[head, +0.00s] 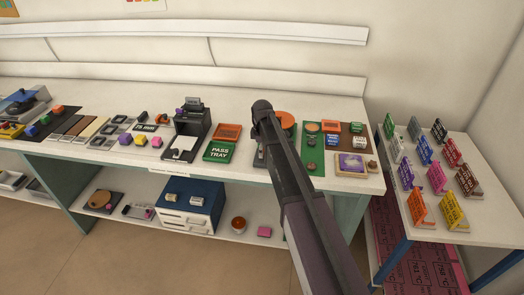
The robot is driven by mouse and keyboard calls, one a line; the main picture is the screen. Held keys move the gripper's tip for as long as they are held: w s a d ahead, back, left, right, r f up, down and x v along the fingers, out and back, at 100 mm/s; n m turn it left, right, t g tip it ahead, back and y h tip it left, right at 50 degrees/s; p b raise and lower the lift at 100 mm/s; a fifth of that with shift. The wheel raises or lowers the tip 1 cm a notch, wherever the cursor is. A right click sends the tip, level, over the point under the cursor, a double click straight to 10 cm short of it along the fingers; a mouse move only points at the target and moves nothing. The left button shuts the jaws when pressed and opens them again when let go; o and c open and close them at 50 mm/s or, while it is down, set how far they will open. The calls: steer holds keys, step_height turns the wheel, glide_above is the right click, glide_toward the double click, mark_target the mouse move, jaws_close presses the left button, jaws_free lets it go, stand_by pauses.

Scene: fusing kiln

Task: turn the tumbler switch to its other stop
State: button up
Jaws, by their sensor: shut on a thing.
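I cannot make out the tumbler switch in the head view; it may be small or hidden behind my arm. My dark arm rises from the lower right to a rounded joint over the back of the bench (232,92). My gripper cannot be made out; the arm hides the area below that joint. A grey shape (259,156) shows just left of the arm at the bench's front edge, and I cannot tell what it is. Behind the arm is a round orange-topped thing (288,119), partly covered.
Left of the arm are a green pass tray (218,152), an orange tray (228,132) and a black device (191,125). Right of it are a green board (314,157) and a framed purple panel (351,163). A side table (420,160) holds several coloured signs.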

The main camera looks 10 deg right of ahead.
steer(key=shift+m, duration=0.3)
steer(key=m, duration=0.8)
steer(key=shift+m, duration=0.4)
steer(key=m, duration=0.8)
steer(key=shift+m, duration=0.3)
steer(key=o, duration=1.2)
steer(key=shift+c, duration=0.2)
steer(key=shift+n, duration=0.4)
